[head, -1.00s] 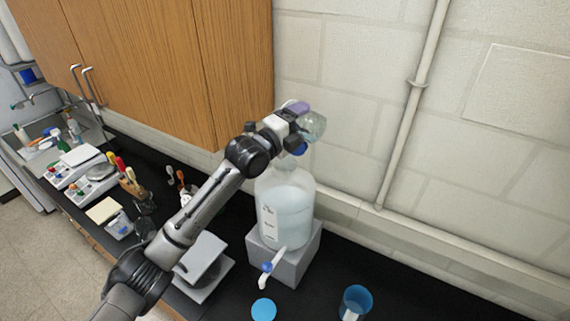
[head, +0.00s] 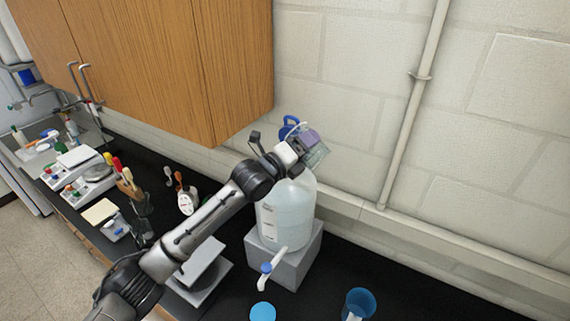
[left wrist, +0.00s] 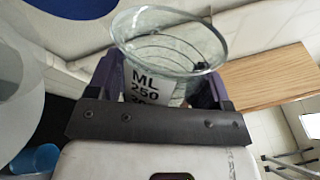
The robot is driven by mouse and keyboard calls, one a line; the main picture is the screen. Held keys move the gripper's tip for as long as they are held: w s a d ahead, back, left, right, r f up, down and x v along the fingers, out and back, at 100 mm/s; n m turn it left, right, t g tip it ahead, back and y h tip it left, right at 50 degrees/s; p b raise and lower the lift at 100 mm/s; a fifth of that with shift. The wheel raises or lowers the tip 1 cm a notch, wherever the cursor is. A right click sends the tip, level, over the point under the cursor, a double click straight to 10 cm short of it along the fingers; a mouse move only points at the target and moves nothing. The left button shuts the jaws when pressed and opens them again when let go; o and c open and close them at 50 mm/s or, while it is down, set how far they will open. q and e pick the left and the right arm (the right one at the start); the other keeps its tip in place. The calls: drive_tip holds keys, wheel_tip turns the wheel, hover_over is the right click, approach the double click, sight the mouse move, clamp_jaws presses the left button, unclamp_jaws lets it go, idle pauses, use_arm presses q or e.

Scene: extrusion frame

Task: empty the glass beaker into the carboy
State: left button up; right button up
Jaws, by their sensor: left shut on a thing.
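The glass beaker (head: 318,157) is clear and tilted in the head view. My left gripper (head: 306,146) is shut on it, just above and in front of the carboy's neck. The beaker's wide rim and "ML 250" marking also show in the left wrist view (left wrist: 165,55), between the purple fingers. I cannot tell how much liquid it holds. The carboy (head: 284,218) is a large translucent jug with a label and a white spigot, standing upright on a grey block. Its neck is hidden behind the gripper and beaker. A blue looped part (head: 288,127) shows just above the gripper.
The grey block (head: 290,268) stands on the black bench. A blue cup (head: 359,303) and a blue disc (head: 262,312) are in front. A balance (head: 203,268) lies left of the block under my arm. A wooden cabinet (head: 150,70) hangs at the upper left; the wall is behind.

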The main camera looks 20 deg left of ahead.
sight(310, 166)
use_arm(q)
wheel_tip(310, 166, down, 2)
drive_tip(key=shift+f+m+b, duration=0.1)
drive_tip(key=shift+m+b, duration=0.55)
drive_tip(key=shift+m, duration=0.25)
drive_tip(key=shift+f+m+g+p, duration=0.3)
drive_tip(key=shift+f+m, duration=0.05)
drive_tip(key=shift+m, duration=0.65)
drive_tip(key=shift+s+d+f+m+p, duration=0.15)
drive_tip(key=shift+f+m+p, duration=0.25)
drive_tip(key=shift+m, duration=0.8)
drive_tip(key=shift+s+d+f+m+g, duration=0.3)
drive_tip(key=shift+d+f+m, duration=0.35)
drive_tip(key=shift+m, duration=0.25)
drive_tip(key=shift+s+d+f+m+g+p, duration=0.2)
drive_tip(key=shift+d+f+m, duration=0.35)
drive_tip(key=shift+m, duration=0.4)
drive_tip(key=shift+s+d+f+m+g+p, duration=0.1)
drive_tip(key=shift+s+d+f+m+p, duration=0.25)
drive_tip(key=shift+f+m, duration=0.45)
drive_tip(key=shift+s+d+f+m+g+p, duration=0.1)
drive_tip(key=shift+d+f+m, duration=0.45)
drive_tip(key=shift+m, duration=0.5)
